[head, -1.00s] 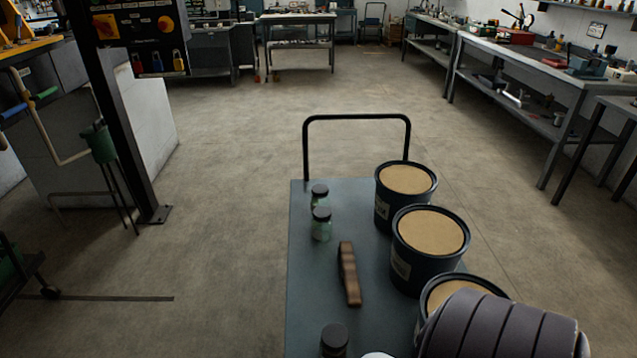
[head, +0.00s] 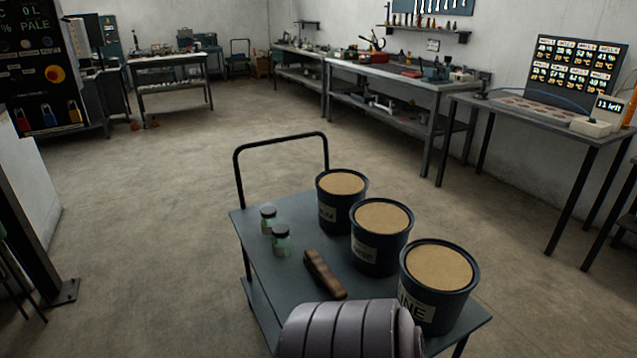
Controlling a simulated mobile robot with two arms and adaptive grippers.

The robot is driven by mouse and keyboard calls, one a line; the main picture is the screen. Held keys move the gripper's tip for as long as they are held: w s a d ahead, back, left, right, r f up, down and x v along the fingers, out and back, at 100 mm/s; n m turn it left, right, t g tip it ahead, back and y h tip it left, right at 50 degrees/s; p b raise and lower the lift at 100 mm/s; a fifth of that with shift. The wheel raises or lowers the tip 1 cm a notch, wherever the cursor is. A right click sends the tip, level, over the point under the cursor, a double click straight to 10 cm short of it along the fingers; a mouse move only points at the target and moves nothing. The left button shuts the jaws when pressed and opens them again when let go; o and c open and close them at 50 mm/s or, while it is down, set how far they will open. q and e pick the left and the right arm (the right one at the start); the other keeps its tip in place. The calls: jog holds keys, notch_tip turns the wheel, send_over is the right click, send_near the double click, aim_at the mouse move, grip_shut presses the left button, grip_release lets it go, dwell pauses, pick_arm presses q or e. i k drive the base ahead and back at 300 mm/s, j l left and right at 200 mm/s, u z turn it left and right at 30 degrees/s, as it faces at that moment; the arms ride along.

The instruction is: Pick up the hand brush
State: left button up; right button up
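The hand brush (head: 323,273) is a brown, slim piece lying on the grey top of a cart (head: 262,214) in the head view. It lies between two small jars and a row of dark buckets. A grey ribbed part of my arm shows at the bottom centre, in front of the cart's near part. Neither of my grippers shows, so I cannot tell how they stand.
Two jars with dark lids (head: 281,241) stand left of the brush. Three dark buckets (head: 379,249) with tan tops stand close on its right. The cart's black handle (head: 281,142) rises at the far end. Open floor (head: 150,230) lies to the left.

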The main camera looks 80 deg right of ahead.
aim_at(322, 276)
jog(key=i+z, duration=0.2)
jog(key=z, duration=0.25)
jog(key=i+z, duration=0.25)
jog(key=z, duration=0.2)
jog(key=i+j+z, duration=0.15)
jog(key=z, duration=0.25)
jog(key=i+j, duration=0.05)
